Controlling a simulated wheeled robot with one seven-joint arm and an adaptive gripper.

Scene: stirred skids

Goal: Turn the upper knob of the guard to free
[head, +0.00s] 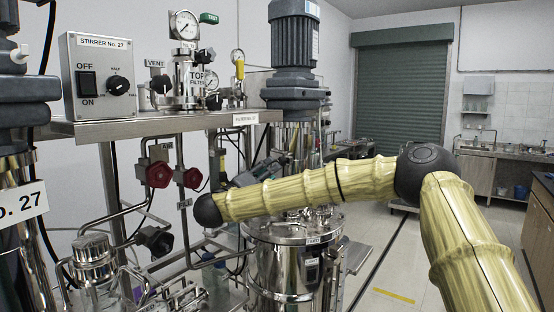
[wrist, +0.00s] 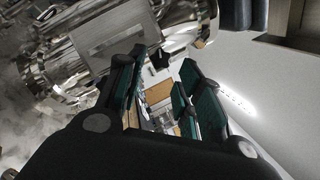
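My gripper (wrist: 165,88) shows in the wrist view with its two dark, teal-padded fingers spread apart. No object is held between them; blurred distant shapes show through the gap. A shiny steel cylinder (wrist: 100,45) with a flat plate lies behind the fingers at the upper left. In the head view my forearm reaches left in front of the steel vessel marked FEED (head: 265,270), and its hand end is largely hidden. I cannot make out the guard or its upper knob for certain in either view.
A steel shelf (head: 165,124) bears the stirrer box (head: 98,78), gauges and filter. Two red valve knobs (head: 158,174) (head: 193,178) sit below it among pipes. A grey motor (head: 293,45) stands above the vessel. Open floor (head: 400,255) lies at the right.

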